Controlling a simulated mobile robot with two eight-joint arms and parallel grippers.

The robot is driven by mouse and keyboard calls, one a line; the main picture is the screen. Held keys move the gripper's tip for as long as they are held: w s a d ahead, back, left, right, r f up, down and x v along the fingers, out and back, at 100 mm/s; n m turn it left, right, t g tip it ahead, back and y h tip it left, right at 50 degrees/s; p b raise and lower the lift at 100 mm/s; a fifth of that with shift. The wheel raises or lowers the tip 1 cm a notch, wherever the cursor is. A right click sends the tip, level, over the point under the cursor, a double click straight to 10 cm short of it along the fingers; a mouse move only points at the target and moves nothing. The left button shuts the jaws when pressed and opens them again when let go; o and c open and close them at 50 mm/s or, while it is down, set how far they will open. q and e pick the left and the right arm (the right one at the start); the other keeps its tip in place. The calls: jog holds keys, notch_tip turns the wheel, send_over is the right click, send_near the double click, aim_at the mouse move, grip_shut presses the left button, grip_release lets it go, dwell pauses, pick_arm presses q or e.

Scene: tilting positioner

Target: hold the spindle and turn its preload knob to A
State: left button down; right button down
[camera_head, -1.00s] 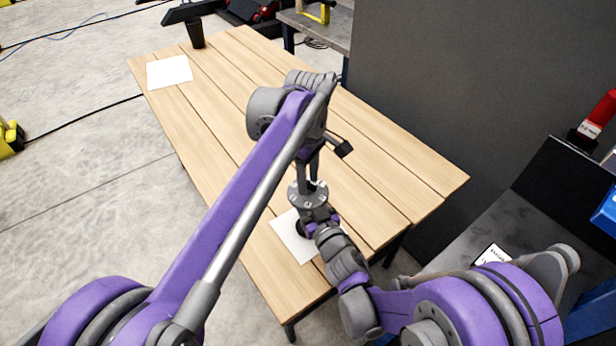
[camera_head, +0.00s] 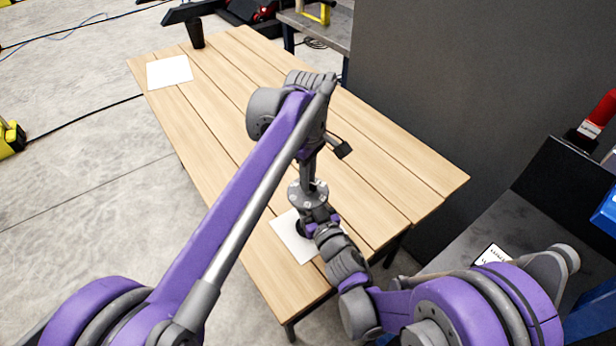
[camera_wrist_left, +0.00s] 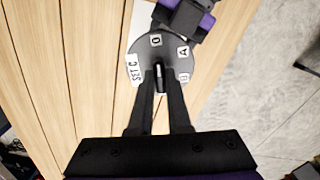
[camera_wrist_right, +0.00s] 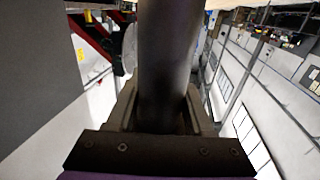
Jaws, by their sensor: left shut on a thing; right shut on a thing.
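The spindle's round grey dial (camera_head: 301,200) faces up over the near end of the table. In the left wrist view the dial (camera_wrist_left: 138,84) carries labels D, A, B and one reading SET C. My left gripper (camera_head: 309,182) comes down from above; in its wrist view its fingers (camera_wrist_left: 160,92) are shut on the knob (camera_wrist_left: 160,72) at the dial's middle. A thin light strip on the knob points roughly towards D. My right gripper (camera_head: 314,214) reaches in below the dial. In its wrist view it is shut around the spindle's dark cylindrical body (camera_wrist_right: 168,60).
A white sheet (camera_head: 291,242) lies under the spindle. Another white sheet (camera_head: 169,72) and a black cup (camera_head: 195,32) are at the table's far left. The wooden table (camera_head: 395,180) is otherwise clear. A dark grey panel (camera_head: 470,80) stands to the right.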

pick_arm(q)
jog(key=shift+m, duration=0.3)
jog(key=m, duration=0.5)
jog(key=shift+m, duration=0.3)
jog(key=m, duration=0.5)
jog(key=shift+m, duration=0.3)
jog(key=c, duration=0.9)
grip_release()
jog(key=shift+o, duration=0.2)
